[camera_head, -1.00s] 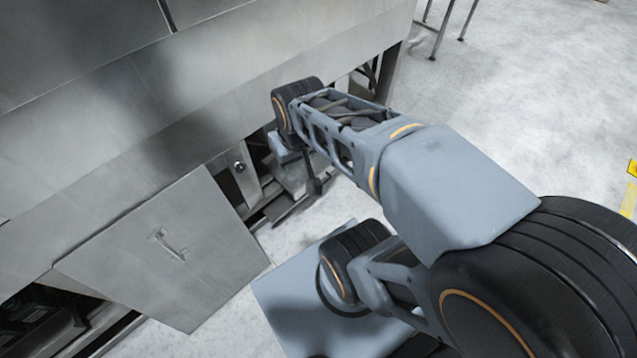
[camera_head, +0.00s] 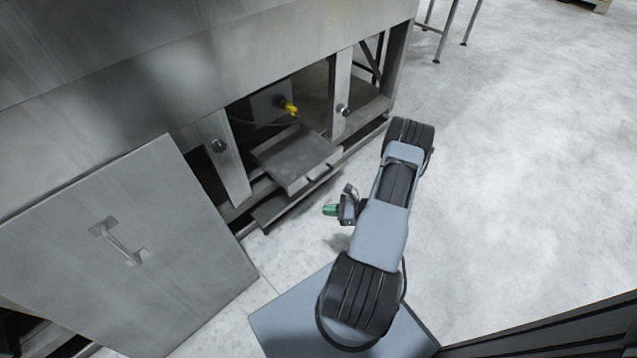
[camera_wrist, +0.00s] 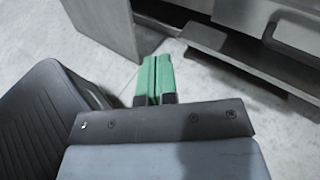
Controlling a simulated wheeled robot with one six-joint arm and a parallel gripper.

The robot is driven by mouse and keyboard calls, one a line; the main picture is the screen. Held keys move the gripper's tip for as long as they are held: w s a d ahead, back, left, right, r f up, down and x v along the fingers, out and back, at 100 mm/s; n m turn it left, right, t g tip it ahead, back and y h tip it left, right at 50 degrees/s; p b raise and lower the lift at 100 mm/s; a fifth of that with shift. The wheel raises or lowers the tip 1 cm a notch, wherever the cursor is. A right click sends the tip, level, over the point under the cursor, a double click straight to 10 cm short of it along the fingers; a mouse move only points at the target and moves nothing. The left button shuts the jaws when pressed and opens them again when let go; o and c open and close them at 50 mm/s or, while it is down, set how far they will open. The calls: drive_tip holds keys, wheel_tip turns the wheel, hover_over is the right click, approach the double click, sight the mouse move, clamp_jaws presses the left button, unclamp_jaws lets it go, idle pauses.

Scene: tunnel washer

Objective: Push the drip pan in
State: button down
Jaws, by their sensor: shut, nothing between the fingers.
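The drip pan (camera_head: 292,160) is a flat grey metal tray in the open lower bay of the washer. It sticks out of the bay towards the floor side, with a small handle (camera_head: 320,172) on its front edge. My gripper (camera_head: 331,210) has green fingertips and is in front of the pan, apart from it, over the floor. In the wrist view the green fingers (camera_wrist: 155,77) are together with nothing between them. A grey tray-like part with a dark bar handle (camera_wrist: 292,40) shows at the upper right there; I take it to be the pan.
A hinged metal panel with a handle (camera_head: 120,241) hangs open left of the bay. A yellow valve (camera_head: 289,107) sits behind the pan. Posts with round knobs (camera_head: 218,146) flank the bay. A low ledge (camera_head: 290,205) runs beneath. The floor (camera_head: 500,180) at right is clear.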

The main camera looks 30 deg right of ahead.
drive_tip(key=w+d+f+m+t+h, duration=0.2)
drive_tip(key=d+f+m+t+h, duration=0.2)
drive_tip(key=d+f+m+t, duration=0.15)
drive_tip(key=m+t+h, duration=0.2)
drive_tip(key=h, duration=0.2)
approach(315, 168)
drive_tip(key=w+b, duration=0.1)
drive_tip(key=w, duration=0.1)
drive_tip(key=w+a+b, duration=0.1)
drive_tip(key=w, duration=0.2)
drive_tip(key=w+b, duration=0.2)
drive_tip(key=shift+w+a+f, duration=0.1)
drive_tip(key=shift+w+a, duration=0.1)
drive_tip(key=shift+a, duration=0.1)
drive_tip(key=shift+w+d, duration=0.1)
